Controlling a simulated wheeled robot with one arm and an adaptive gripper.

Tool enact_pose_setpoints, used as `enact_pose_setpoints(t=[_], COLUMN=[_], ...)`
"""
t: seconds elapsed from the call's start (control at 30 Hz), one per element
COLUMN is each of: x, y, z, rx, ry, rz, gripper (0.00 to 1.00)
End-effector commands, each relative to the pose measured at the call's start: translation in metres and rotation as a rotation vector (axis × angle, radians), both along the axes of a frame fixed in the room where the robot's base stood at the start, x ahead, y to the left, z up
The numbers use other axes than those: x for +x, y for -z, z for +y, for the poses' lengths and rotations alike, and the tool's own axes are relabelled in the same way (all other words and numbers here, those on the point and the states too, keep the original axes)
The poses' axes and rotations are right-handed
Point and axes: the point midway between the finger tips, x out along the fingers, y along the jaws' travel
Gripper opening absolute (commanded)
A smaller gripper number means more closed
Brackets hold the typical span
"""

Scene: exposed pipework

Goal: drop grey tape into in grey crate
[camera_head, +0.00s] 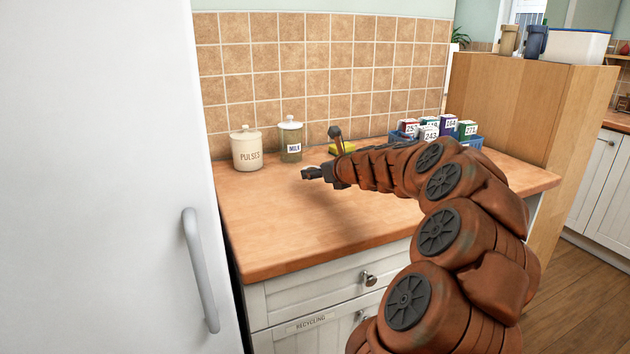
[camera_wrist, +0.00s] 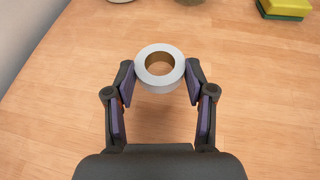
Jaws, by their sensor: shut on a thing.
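The grey tape (camera_wrist: 147,82) is a pale grey roll with a brown core, seen in the wrist view between my fingertips. My gripper (camera_wrist: 159,76) is shut on it, with a finger pressed on each side of the roll. The wooden counter shows beneath it. In the head view my gripper (camera_head: 314,173) is over the counter, in front of the jars; the tape cannot be made out there. I see no grey crate in either view.
The wooden counter (camera_head: 300,225) is clear at the front. A blue crate (camera_head: 404,137) holds several numbered boxes. A white fridge (camera_head: 100,180) flanks the left.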

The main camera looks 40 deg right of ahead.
Motion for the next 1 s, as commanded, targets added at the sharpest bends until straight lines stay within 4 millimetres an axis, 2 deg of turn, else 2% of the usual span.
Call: enact_pose_setpoints(t=[0.1, 0.3, 0.47, 0.73, 1.0], x=[0.014, 0.027, 0.03, 0.029, 0.029], y=[0.002, 0.005, 0.008, 0.038, 0.038], z=[-0.01, -0.019, -0.02, -0.021, -0.021], rx=[-0.002, 0.002, 0.002, 0.001, -0.001], ry=[-0.001, -0.004, -0.004, -0.001, -0.001], rz=[0.0, 0.002, 0.0, -0.001, 0.0], gripper=[0.2, 0.2, 0.2, 0.2, 0.2])
